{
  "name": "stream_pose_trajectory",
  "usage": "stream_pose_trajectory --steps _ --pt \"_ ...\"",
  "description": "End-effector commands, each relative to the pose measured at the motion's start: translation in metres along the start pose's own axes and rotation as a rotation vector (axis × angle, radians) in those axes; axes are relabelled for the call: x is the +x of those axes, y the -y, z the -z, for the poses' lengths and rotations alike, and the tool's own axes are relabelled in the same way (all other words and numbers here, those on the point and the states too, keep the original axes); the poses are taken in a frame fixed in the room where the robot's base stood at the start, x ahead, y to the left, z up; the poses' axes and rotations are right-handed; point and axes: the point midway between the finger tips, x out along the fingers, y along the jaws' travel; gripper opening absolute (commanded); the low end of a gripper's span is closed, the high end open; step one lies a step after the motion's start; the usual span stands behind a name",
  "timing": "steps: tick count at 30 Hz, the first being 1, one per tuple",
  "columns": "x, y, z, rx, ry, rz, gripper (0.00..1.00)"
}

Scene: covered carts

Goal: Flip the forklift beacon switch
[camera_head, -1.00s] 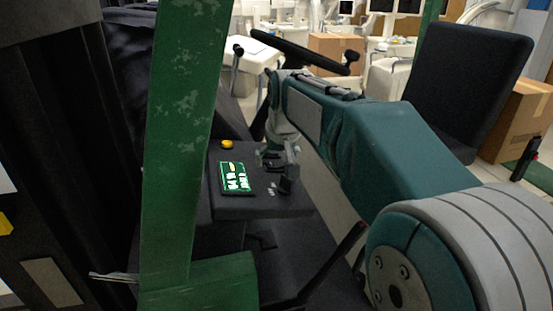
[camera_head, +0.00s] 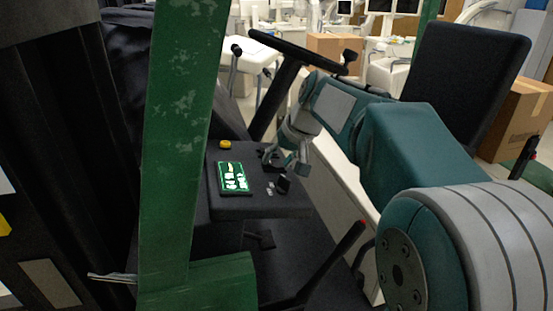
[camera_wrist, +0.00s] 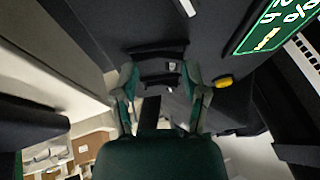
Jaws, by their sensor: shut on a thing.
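The dash panel (camera_head: 240,204) is a dark box top below the steering wheel. My gripper (camera_head: 272,160) is low over its right back part. In the wrist view my gripper (camera_wrist: 160,78) has its two green-grey fingers on either side of a dark switch piece (camera_wrist: 158,80) and is shut on it. Another dark bar with a small pale spot (camera_wrist: 158,52) lies just beyond the fingertips. I cannot read any label, so I cannot tell which is the beacon switch. A second black switch (camera_head: 284,184) stands at the panel's front right, apart from my gripper.
A green lit display (camera_head: 234,178) and a yellow button (camera_head: 225,144) sit on the panel's left. The steering wheel (camera_head: 290,50) is behind. A green post (camera_head: 180,120) stands at left, a black seat (camera_head: 465,85) at right, and a red-tipped lever (camera_head: 345,245) in front.

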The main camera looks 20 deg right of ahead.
Motion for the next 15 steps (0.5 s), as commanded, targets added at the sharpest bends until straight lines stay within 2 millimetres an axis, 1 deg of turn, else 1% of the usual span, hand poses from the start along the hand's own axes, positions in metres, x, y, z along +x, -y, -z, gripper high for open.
stream_pose_trajectory --steps 1,5,14,15 --pt "0.0026 -0.0027 -0.0018 0.012 0.009 0.019 0.09" --pt "0.0026 -0.0025 -0.0019 0.023 0.009 0.053 0.09" --pt "0.0026 -0.0025 -0.0020 0.025 0.009 0.058 0.09" --pt "0.0026 -0.0025 -0.0020 0.025 0.009 0.058 0.61"
